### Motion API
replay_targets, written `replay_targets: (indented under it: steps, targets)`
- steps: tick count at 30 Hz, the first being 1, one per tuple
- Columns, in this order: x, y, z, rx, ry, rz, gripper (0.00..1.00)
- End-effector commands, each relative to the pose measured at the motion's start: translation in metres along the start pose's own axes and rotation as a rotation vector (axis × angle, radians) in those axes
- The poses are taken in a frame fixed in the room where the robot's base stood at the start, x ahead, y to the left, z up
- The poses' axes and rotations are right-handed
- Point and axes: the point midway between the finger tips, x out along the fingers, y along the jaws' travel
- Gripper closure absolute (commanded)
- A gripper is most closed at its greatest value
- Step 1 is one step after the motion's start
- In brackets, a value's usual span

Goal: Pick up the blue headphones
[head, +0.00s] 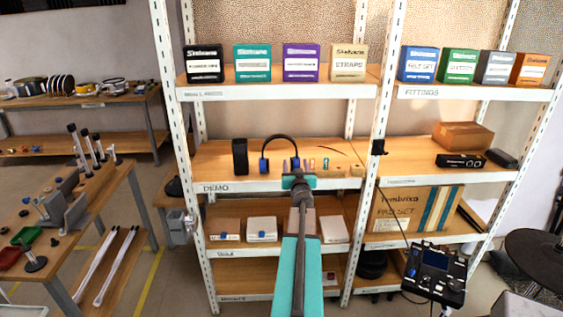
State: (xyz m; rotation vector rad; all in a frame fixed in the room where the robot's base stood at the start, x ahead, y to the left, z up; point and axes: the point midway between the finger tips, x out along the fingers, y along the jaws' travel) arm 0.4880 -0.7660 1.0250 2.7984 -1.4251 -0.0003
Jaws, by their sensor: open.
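The blue headphones (264,164) stand on the shelf marked DEMO (220,172), with a dark arched band on top and blue ear cups below. The left cup is in plain view, and the right cup is partly hidden behind my gripper. My gripper (296,167) is open at the end of my teal arm, in front of the right side of the headphones. Nothing shows held in it. I cannot tell whether the fingers touch the headphones.
Small coloured items (326,164) and a wooden block (356,170) lie to the right. The shelf above holds several boxes (252,64). A white rack post (374,140) rises right of my arm.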

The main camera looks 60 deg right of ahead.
Motion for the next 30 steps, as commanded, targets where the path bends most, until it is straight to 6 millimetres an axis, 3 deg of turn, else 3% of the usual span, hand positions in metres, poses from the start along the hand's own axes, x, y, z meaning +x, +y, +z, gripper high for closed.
replay_targets:
  steps: [21,30]
  targets:
    - [0.047,-0.001,-0.001,-0.001,-0.001,0.000,0.44]
    - [0.052,-0.001,0.000,0.000,0.000,0.000,0.44]
